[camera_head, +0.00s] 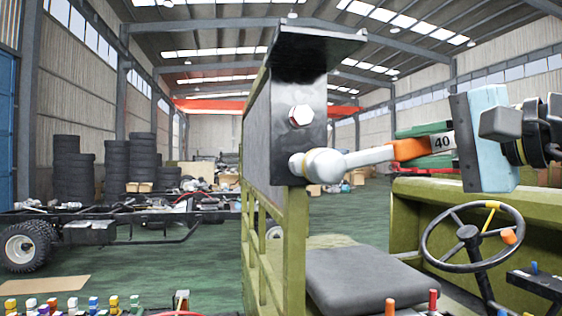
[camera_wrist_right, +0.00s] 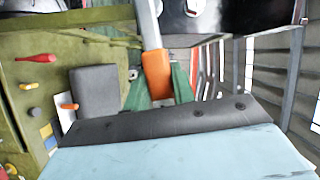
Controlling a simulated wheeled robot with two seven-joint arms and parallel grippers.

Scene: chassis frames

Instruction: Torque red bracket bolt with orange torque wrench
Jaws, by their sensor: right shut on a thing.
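The wrench reaches left, roughly level, to the black bracket (camera_head: 285,95). Its round head covers the bracket's lower part; I cannot tell whether a bolt sits under it. A hex bolt (camera_head: 301,115) with a reddish edge shows above the head, clear of it. In the right wrist view the orange collar (camera_wrist_right: 157,75) lies just beyond the gripper's dark pad, and the wrench head is out of frame. My left gripper is not in view.
The bracket stands on an olive vehicle frame (camera_head: 294,250). A dark seat (camera_head: 360,278) and a steering wheel (camera_head: 472,237) are below the wrench. Coloured knobs (camera_head: 390,306) stand up at the bottom edge. Tyre stacks (camera_head: 75,170) and a bare chassis (camera_head: 120,222) are farther back.

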